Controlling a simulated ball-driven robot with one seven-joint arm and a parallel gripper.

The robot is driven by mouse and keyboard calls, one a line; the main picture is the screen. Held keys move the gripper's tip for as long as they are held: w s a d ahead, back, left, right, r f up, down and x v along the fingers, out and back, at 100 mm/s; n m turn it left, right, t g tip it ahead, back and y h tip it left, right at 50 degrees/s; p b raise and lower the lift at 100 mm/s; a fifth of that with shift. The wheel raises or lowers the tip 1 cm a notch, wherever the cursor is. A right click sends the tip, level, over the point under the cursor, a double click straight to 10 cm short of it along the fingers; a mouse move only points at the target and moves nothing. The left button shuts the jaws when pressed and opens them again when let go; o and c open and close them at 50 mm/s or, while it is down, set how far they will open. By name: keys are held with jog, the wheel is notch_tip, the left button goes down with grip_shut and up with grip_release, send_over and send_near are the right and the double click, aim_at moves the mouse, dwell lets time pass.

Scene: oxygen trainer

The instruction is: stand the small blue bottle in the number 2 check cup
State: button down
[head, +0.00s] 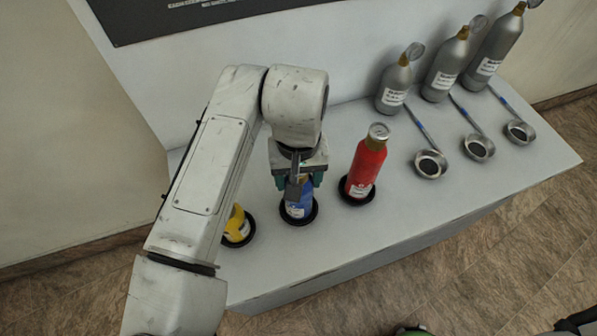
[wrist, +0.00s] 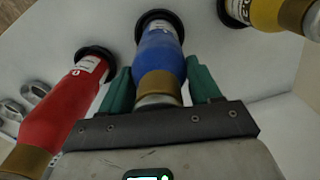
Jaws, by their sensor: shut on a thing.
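The small blue bottle (head: 299,205) is upright, its base at the middle black check cup (head: 300,222). I cannot tell whether it rests fully on the cup's floor. My gripper (head: 299,183) is above it with its green fingers shut on the bottle's upper part. In the wrist view the blue bottle (wrist: 158,55) runs between the fingers of my gripper (wrist: 161,88), its base at the black cup (wrist: 152,16). No cup number can be read.
A red bottle (head: 366,167) stands in the black cup on the right. A yellow bottle (head: 237,224) is in the left cup, partly hidden by my arm. Several grey cylinders (head: 394,84) and round metal dishes (head: 431,165) stand farther right on the white table (head: 400,215).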

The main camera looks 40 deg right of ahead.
jog(key=shift+f, duration=0.1)
jog(key=shift+c, duration=1.1)
grip_release()
notch_tip(320, 180, up, 12)
jog(key=shift+r+b, duration=0.15)
jog(key=shift+b, duration=0.65)
